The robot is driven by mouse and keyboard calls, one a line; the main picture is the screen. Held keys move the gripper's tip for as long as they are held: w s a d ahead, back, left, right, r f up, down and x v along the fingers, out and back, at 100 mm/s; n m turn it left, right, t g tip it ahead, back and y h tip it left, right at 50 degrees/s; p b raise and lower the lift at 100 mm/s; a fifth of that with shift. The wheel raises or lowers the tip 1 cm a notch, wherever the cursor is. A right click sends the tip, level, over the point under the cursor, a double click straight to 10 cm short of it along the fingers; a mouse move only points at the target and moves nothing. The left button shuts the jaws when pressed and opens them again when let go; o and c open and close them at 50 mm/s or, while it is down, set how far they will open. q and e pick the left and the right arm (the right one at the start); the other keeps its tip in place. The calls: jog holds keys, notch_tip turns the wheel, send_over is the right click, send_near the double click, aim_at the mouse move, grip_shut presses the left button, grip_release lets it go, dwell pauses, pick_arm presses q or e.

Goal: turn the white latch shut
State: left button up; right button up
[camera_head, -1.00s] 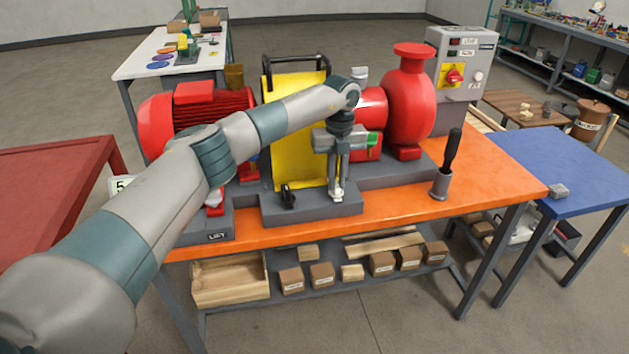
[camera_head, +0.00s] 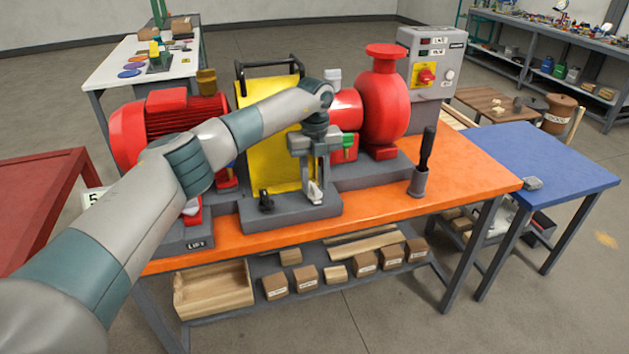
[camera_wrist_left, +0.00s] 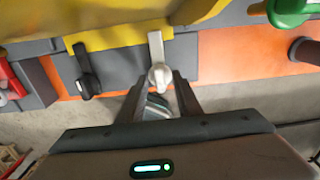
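The white latch (camera_head: 315,191) is on the grey base block in front of the yellow guard panel (camera_head: 282,172). In the left wrist view the white latch (camera_wrist_left: 157,58) has a round hub, and its lever points up the picture toward the yellow part. My left gripper (camera_head: 314,178) is above the latch and partly covers it in the head view. In the left wrist view its two fingers (camera_wrist_left: 160,88) are apart, with the latch's hub between or just beyond their tips. I cannot tell whether they touch it. My right gripper is in neither view.
A black latch (camera_head: 265,200) stands left of the white one. A green handle (camera_wrist_left: 289,10) is at the upper right of the wrist view. The orange bench's (camera_head: 450,180) front right is clear.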

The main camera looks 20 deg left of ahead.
aim_at(315, 186)
pick_arm(q)
jog(key=shift+r, duration=0.1)
